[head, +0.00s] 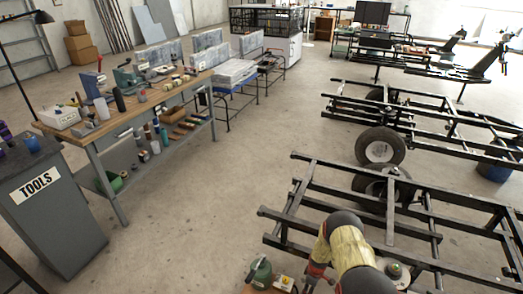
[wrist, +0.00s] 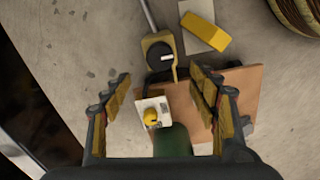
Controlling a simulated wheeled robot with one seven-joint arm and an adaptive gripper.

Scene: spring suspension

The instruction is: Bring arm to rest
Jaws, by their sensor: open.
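My gripper (wrist: 163,95) is open in the wrist view, its two yellow-padded fingers spread apart with nothing held between them. Below it are a white box with a yellow knob (wrist: 151,114) and a rounded dark green object (wrist: 173,140). Both seem to rest on a brown board (wrist: 240,92). My arm (head: 345,255) shows at the bottom of the head view, bent low beside the black frame. The green object (head: 260,272) stands left of it. My fingertips cannot be made out in the head view.
Black metal frames (head: 440,190) with wheels (head: 380,146) stand close on the right. A workbench (head: 160,93) crowded with tools and a grey tools cabinet (head: 50,220) stand left. Open concrete floor lies between. A yellow-black tool (wrist: 158,52) and yellow block (wrist: 205,34) lie beyond my fingers.

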